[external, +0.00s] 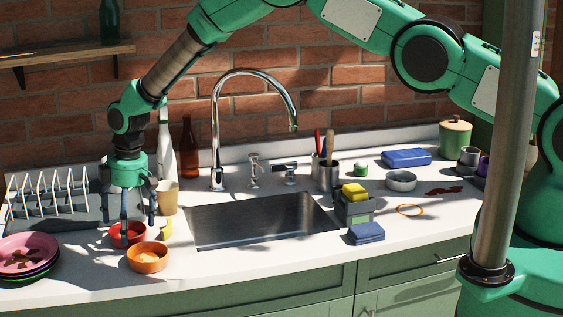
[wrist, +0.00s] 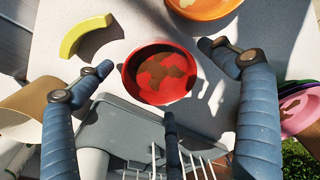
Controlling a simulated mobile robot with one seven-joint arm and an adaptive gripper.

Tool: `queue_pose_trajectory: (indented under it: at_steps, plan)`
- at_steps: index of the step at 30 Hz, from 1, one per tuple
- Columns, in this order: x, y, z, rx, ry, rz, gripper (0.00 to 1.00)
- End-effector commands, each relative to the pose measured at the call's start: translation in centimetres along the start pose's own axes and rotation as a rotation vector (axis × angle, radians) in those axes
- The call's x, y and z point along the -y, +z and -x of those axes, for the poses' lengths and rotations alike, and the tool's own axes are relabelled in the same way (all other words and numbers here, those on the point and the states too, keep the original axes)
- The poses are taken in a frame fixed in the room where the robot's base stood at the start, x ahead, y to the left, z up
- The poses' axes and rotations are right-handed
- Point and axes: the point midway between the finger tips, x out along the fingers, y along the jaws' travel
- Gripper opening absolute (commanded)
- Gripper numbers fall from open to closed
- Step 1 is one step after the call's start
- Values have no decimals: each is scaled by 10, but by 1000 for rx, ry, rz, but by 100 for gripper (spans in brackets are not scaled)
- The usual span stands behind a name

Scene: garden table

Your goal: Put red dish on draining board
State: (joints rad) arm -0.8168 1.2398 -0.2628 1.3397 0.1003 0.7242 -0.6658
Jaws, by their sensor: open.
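The red dish (external: 127,234) stands on the white counter left of the sink, with brown stains inside. It also shows in the wrist view (wrist: 160,72). My gripper (external: 128,218) points down right above the dish. In the wrist view its open fingers (wrist: 150,82) stand apart on several sides of the dish; contact cannot be told. The grey draining board (external: 75,212) with a white wire rack lies behind and left of the dish. Its edge shows in the wrist view (wrist: 125,132) below the dish.
An orange bowl (external: 147,258) stands close in front of the dish. A tan cup (external: 167,197) and a yellow curved piece (wrist: 85,35) are beside it. Stacked pink, purple and green plates (external: 28,252) lie at left. The sink (external: 262,220) is at right, bottles behind.

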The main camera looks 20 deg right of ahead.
Motion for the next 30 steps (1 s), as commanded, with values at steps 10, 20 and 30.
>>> queue_pose_trajectory:
  at_steps: [10, 20, 30]
  plan:
    - [0, -1, 7, -1, 1, 0, 95]
    - [-1, -1, 36, -2, 2, 0, 95]
    - [0, -1, 78, -1, 1, 0, 95]
